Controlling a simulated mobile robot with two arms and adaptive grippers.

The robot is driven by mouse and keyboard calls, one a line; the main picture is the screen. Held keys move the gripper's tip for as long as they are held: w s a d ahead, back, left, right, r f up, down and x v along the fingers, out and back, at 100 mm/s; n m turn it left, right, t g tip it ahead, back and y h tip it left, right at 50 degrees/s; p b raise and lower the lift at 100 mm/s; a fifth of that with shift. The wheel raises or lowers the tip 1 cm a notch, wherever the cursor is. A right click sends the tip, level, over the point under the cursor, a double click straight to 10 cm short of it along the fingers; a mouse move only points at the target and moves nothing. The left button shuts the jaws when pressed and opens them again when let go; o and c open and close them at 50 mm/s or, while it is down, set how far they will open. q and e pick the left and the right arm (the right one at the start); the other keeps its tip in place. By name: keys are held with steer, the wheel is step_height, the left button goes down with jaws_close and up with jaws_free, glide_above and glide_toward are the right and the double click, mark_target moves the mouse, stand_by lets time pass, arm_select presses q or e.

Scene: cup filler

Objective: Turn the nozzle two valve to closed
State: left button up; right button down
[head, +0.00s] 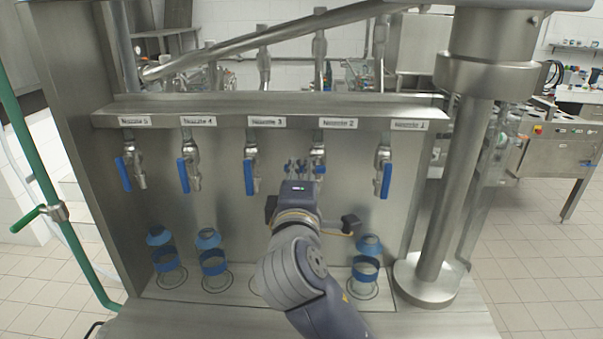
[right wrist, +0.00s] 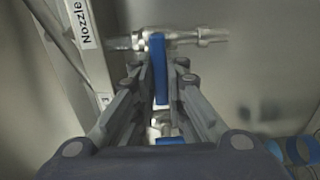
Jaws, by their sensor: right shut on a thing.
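The nozzle two valve (head: 318,153) hangs under the label "Nozzle 2" on the steel shelf. My right gripper (head: 303,168) is in front of it and hides most of its handle in the head view. In the right wrist view, the blue handle (right wrist: 159,66) of this valve stands between the fingers of my right gripper (right wrist: 160,88), which is shut on it. There the handle lies across the metal pipe (right wrist: 195,36), not along it. My left gripper is not in view.
Blue-handled valves hang on both sides: nozzle 3 (head: 250,170) at left, nozzle 1 (head: 385,175) at right, more further left. Cups with blue bands, such as the right one (head: 366,266), stand on the bottom ledge. A thick steel column (head: 460,190) rises at right.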

steer(key=c, duration=1.6)
jaws_free()
steer(key=shift+d, duration=0.1)
steer(key=shift+s, duration=0.1)
steer(key=s, duration=0.7)
steer(key=shift+s, duration=0.2)
